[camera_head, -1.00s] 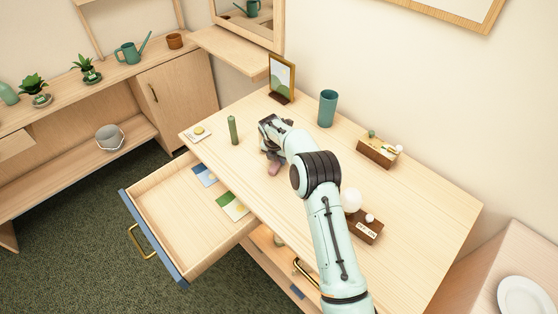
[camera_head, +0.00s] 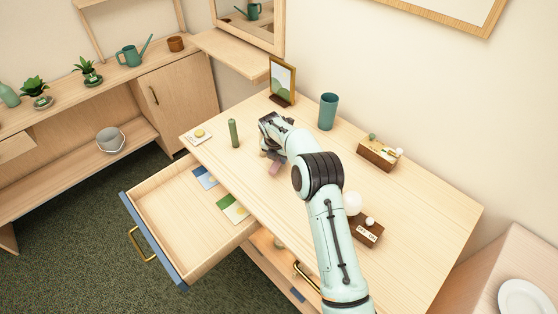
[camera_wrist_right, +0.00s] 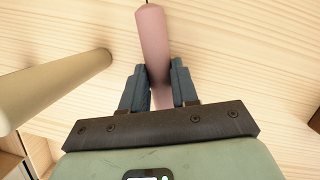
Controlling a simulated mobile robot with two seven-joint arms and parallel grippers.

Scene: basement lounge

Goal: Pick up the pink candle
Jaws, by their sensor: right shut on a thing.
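The pink candle (camera_wrist_right: 154,45) is between the two fingers of my right gripper (camera_wrist_right: 157,88) in the right wrist view, with its wick end pointing away from the palm. The fingers are shut on it. In the head view, my right gripper (camera_head: 270,150) is over the desk, and the pink candle (camera_head: 274,166) shows just below it, partly hidden by the gripper. I cannot tell whether the candle touches the desk. A green candle (camera_head: 234,133) stands upright on the desk to the left of the gripper. My left gripper does not show.
The desk (camera_head: 420,210) holds a teal cup (camera_head: 328,111), a picture frame (camera_head: 283,80), a wooden box (camera_head: 378,154) and a small wooden block (camera_head: 367,231). An open drawer (camera_head: 165,213) with cards juts out in front. The desk's right part is bare.

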